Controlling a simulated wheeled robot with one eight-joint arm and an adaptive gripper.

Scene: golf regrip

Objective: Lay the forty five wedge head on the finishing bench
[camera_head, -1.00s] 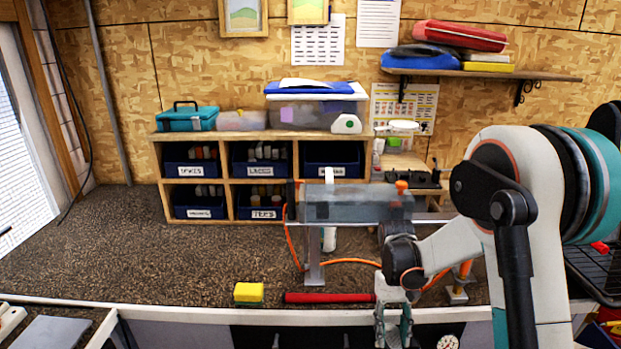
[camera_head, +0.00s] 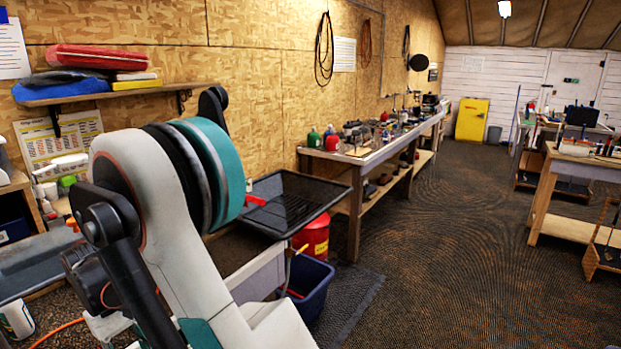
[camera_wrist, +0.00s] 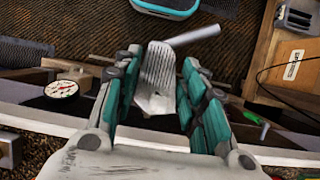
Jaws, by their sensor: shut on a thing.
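A grey metal wedge head (camera_wrist: 157,78) with a grooved face is between the fingers of my gripper (camera_wrist: 160,60) in the wrist view. My gripper is shut on it, and its short hosel (camera_wrist: 195,37) sticks out to the upper right. The number on the head cannot be read. In the head view my arm fills the lower left and my gripper does not show. A long bench (camera_head: 383,141) with several tools and bottles runs along the wall. Another bench (camera_head: 560,165) stands at the right. I cannot tell which is the finishing bench.
A black tray (camera_head: 300,195) sits beside my arm, with a red can (camera_head: 313,237) and a blue bin (camera_head: 310,285) below. A wall shelf (camera_head: 110,93) is at upper left. Open floor (camera_head: 450,240) lies between the benches. A dial (camera_wrist: 62,89) shows in the wrist view.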

